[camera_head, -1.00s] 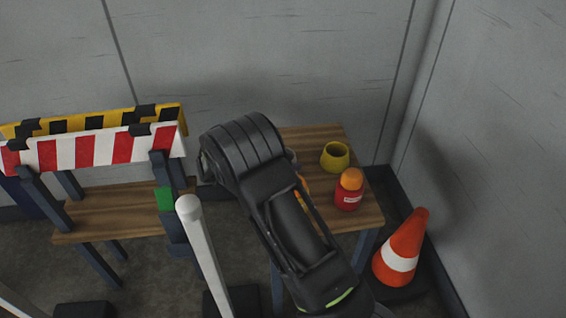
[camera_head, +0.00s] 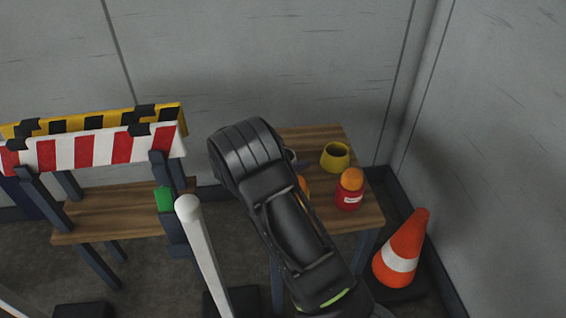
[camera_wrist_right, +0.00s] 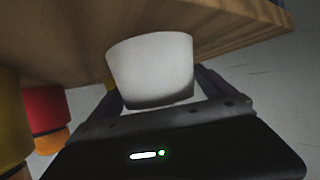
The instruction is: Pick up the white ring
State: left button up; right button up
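The white ring (camera_wrist_right: 150,65) stands out in the middle of the right wrist view, at the wooden table (camera_wrist_right: 70,55). My right gripper (camera_wrist_right: 160,92) has one dark finger on each side of the ring. I cannot tell whether both fingers touch it. My left gripper is not in view.
A yellow cup (camera_head: 335,157) and a red bottle (camera_head: 349,197) with an orange cap stand on the table's right side. Striped barriers (camera_head: 95,148) and a white post (camera_head: 205,255) stand left of my arm. A traffic cone (camera_head: 401,250) is at the right.

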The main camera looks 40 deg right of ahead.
jog(key=c, duration=1.2)
jog(key=shift+c, duration=0.2)
notch_tip(320, 180, up, 10)
jog(key=p, duration=0.1)
jog(key=shift+p, duration=0.35)
